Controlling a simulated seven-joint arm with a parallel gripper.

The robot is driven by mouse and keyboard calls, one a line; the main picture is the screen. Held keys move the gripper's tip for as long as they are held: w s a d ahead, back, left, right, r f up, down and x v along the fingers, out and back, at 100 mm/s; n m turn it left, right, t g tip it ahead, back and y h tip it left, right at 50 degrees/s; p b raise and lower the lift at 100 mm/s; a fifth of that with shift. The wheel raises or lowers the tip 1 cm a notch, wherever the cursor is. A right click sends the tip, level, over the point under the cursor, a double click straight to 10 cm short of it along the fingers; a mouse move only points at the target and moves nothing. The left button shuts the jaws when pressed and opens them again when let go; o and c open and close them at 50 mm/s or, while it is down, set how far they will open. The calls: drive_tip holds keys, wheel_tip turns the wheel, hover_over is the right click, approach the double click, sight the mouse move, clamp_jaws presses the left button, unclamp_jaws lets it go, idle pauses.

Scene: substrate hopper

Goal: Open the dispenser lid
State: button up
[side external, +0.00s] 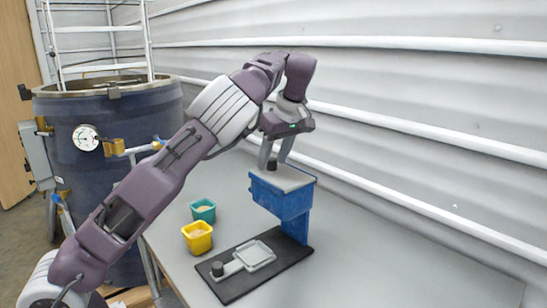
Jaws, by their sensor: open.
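The dispenser (283,203) is a blue hopper on a black base plate at the middle of the table. Its grey lid (285,178) lies flat across the top, with a small dark knob (271,165) standing up from it. My gripper (275,163) points down over the lid, with its grey fingers apart around or beside the knob. I cannot tell whether the fingers touch the knob. My gripper is open.
A square grey tray (268,254) with a dark knob (217,268) at its left lies on the black base (236,288). A yellow cup (197,238) and a teal cup (203,211) stand left of it. A corrugated wall runs behind. The table's right side (410,270) is clear.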

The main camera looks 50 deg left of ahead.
clamp_jaws()
idle(1.4)
